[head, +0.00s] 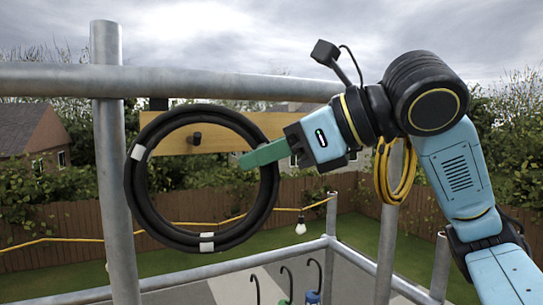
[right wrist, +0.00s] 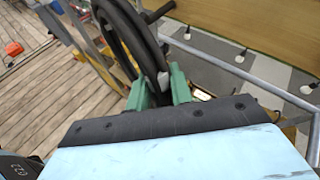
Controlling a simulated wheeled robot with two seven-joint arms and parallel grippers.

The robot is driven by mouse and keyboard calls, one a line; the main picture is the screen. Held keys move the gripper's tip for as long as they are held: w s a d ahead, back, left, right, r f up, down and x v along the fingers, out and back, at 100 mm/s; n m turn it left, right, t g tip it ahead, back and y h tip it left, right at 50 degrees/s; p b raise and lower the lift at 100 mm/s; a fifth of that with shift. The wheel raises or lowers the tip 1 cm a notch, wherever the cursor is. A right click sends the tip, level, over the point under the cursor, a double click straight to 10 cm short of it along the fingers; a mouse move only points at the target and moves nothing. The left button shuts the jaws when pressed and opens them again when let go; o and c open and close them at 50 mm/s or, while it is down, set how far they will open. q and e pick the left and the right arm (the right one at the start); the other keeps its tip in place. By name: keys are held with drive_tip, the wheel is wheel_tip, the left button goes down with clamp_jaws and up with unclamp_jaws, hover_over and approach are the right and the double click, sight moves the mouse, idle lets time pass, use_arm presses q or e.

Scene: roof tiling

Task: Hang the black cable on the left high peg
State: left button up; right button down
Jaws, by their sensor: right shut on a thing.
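The black cable (head: 133,190) is a coil with white ties, upright in front of the scaffold in the head view. My right gripper (head: 268,154) is shut on its right side. The wrist view shows the cable (right wrist: 118,35) between the green fingers (right wrist: 160,92). A dark peg (head: 196,138) on a wooden board (head: 222,132) shows through the coil's opening, a little below its top inner edge. I cannot tell whether the peg's tip passes through the ring. My left gripper is not in view.
A galvanised post (head: 107,60) stands behind the coil's left edge, and a top rail (head: 220,82) runs above it. A yellow coil (head: 382,172) hangs at the right, by my arm. Lower rails (head: 240,257), several hooks (head: 287,272) and a bulb (head: 301,226) are below.

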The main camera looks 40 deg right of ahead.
drive_tip(key=w+d+f, duration=0.1)
drive_tip(key=w, duration=0.4)
drive_tip(key=shift+w+d+f+b, duration=0.25)
drive_tip(key=shift+w+f+b, duration=0.05)
drive_tip(key=shift+w+b, duration=0.1)
idle(0.4)
idle(0.6)
drive_tip(key=c, duration=1.2)
unclamp_jaws()
drive_tip(key=shift+o, duration=0.2)
drive_tip(key=shift+f, duration=0.1)
drive_tip(key=shift+f, duration=0.1)
drive_tip(key=b+v, duration=0.1)
drive_tip(key=v, duration=1.2)
drive_tip(key=shift+s, duration=0.2)
